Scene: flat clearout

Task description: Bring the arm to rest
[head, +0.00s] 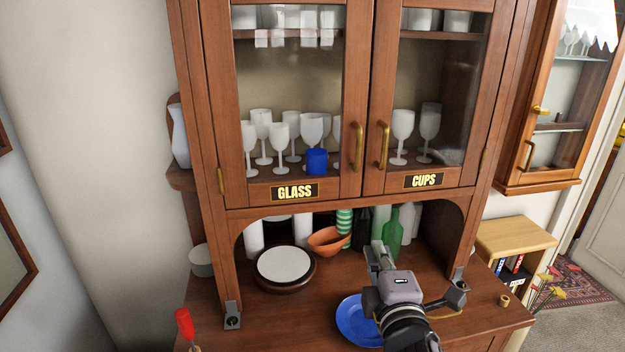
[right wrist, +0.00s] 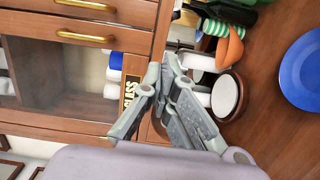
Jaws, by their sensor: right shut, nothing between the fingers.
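My right arm comes in from the bottom of the head view. Its gripper (head: 378,256) is over the cabinet counter, in front of the recess and above the far edge of a blue plate. In the right wrist view the right gripper (right wrist: 160,72) has its fingers together with nothing between them. The cabinet's glass doors fill the left of that view. My left gripper is not in view.
The wooden cabinet's doors, labelled GLASS (head: 295,192) and CUPS (head: 423,181), are shut. On the counter are the blue plate (head: 352,318), a round white-topped thing (head: 284,265), an orange bowl (head: 328,241) and a green bottle (head: 392,234). The counter's front left has some bare wood.

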